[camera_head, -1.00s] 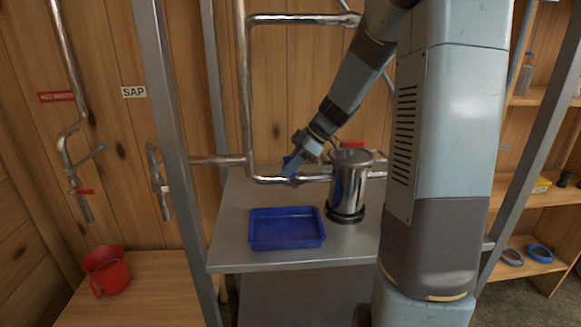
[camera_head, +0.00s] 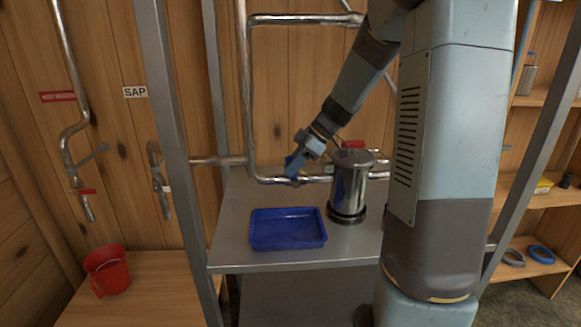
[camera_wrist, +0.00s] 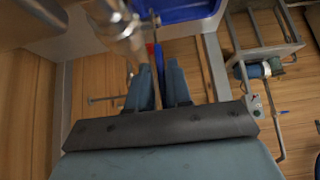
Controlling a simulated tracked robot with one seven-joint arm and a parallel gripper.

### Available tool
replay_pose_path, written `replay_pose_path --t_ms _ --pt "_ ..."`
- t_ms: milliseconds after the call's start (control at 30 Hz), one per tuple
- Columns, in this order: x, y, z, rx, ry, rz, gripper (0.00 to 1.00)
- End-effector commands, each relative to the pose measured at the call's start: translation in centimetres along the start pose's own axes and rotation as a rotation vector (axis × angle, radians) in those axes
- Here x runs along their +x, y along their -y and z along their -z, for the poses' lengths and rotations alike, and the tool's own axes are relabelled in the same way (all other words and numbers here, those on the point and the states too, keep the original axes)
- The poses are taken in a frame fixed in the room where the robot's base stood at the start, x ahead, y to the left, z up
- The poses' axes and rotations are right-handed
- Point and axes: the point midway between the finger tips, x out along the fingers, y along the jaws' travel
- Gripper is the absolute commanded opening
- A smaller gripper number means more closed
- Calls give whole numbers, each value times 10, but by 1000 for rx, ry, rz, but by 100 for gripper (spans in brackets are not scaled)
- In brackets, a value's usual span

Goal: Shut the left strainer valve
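The strainer (camera_head: 350,190) is an upright metal cylinder on the bench, with a pipe on its left. My gripper (camera_head: 292,175) reaches down to this pipe, left of the strainer. A blue part (camera_head: 290,162) shows there, probably the left valve's handle; the gripper partly hides it. In the wrist view my two fingers (camera_wrist: 159,85) stand apart with a narrow gap. A blue strip (camera_wrist: 158,60) lies at their tips, in line with the gap; I cannot tell whether they touch it. A red handle (camera_head: 353,144) shows at the strainer's top.
A blue tray (camera_head: 288,244) lies on the metal bench (camera_head: 235,262), left of the strainer. Metal posts (camera_head: 175,130) frame the bench. A red jug (camera_head: 107,270) stands on a wooden surface at lower left. Taps hang on the left wall. Shelves (camera_head: 535,200) stand at right.

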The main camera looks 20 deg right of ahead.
Motion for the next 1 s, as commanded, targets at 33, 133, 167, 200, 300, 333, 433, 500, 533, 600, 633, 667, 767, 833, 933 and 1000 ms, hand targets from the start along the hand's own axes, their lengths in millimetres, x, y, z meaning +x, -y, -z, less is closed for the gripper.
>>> replay_pose_path --t_ms 33,133,167,200,300,333,433,500,533,600,633,667,767,833,933,1000 --pt "-5 0 0 0 0 -2 19" --pt "-19 -1 0 0 1 -4 19" --pt "-24 -1 0 0 1 -5 19" --pt "-32 -1 -1 0 2 -5 19" --pt "-51 -2 0 -1 1 -5 19" --pt "-57 -2 0 0 1 -5 19" --pt "-77 -2 0 -1 2 -5 19" --pt "-90 -2 0 0 1 -5 19" --pt "-96 -3 -1 1 1 -6 19" --pt "-107 -2 -1 1 1 -5 19" --pt "-111 -2 0 1 1 -5 19" --pt "-115 -2 0 0 1 -4 19" --pt "-125 -2 -1 0 2 -4 19" --pt "-130 -2 -1 0 1 -3 19" --pt "-133 -2 0 0 2 -3 19" --pt "-134 -2 0 0 1 -3 19"
